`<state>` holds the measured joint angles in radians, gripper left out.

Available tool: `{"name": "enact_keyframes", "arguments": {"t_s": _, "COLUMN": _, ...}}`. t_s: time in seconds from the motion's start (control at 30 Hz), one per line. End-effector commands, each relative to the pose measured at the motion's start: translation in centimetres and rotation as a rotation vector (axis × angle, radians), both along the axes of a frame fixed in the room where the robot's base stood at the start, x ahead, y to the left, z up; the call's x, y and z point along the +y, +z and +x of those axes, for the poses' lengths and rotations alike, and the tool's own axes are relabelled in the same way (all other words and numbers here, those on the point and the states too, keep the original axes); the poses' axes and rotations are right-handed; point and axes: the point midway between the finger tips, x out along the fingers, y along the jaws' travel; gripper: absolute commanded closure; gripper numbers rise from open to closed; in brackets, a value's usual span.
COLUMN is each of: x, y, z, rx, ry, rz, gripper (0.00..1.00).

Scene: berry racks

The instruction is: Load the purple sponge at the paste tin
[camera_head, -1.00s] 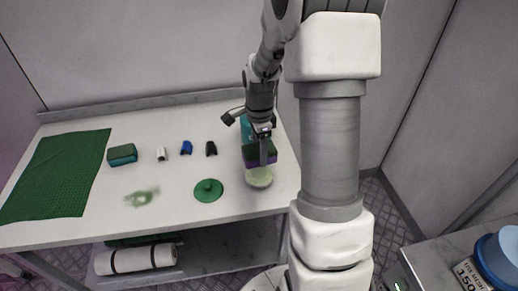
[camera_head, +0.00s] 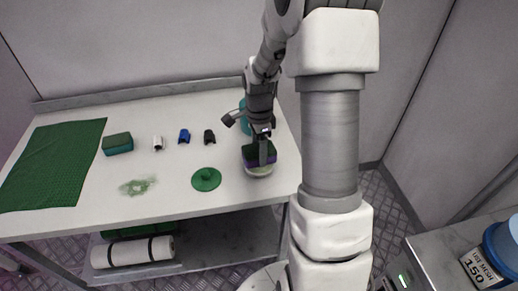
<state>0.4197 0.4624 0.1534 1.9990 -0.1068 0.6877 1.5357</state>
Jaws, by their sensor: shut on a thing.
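My gripper (camera_head: 263,150) points down at the right end of the white table. It is shut on the purple sponge (camera_head: 250,163), which has a dark green top layer. The sponge is over the round pale paste tin (camera_head: 259,172) and covers most of its opening; only the tin's near rim shows. I cannot tell whether the sponge touches the paste. A round green lid (camera_head: 206,179) with a knob lies on the table to the left of the tin.
A teal-and-green sponge (camera_head: 117,143), white (camera_head: 158,143), blue (camera_head: 184,136) and black (camera_head: 209,137) clips and a green mat (camera_head: 50,165) lie left. A pale green smear (camera_head: 138,187) marks the tabletop. A teal object (camera_head: 243,122) stands partly hidden behind my gripper.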

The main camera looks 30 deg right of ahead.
Motion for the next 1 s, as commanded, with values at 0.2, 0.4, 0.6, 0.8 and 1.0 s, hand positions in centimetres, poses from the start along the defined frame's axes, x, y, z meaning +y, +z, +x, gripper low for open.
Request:
{"name": "enact_keyframes", "arguments": {"t_s": 0.2, "x": 0.00, "y": 0.01, "z": 0.01, "rx": 0.000, "ry": 0.000, "rz": 0.000, "gripper": 0.71}}
{"name": "enact_keyframes", "arguments": {"t_s": 0.4, "x": 0.00, "y": -0.14, "z": 0.00, "rx": 0.000, "ry": 0.000, "rz": 0.000, "gripper": 0.71}}
{"name": "enact_keyframes", "arguments": {"t_s": 0.6, "x": 0.00, "y": -0.40, "z": 0.00, "rx": 0.000, "ry": 0.000, "rz": 0.000, "gripper": 0.71}}
{"name": "enact_keyframes", "arguments": {"t_s": 0.8, "x": -0.01, "y": -0.65, "z": 0.00, "rx": 0.000, "ry": 0.000, "rz": 0.000, "gripper": 0.71}}
{"name": "enact_keyframes", "arguments": {"t_s": 1.0, "x": -0.01, "y": -0.89, "z": -0.01, "rx": 0.000, "ry": 0.000, "rz": 0.000, "gripper": 0.71}}
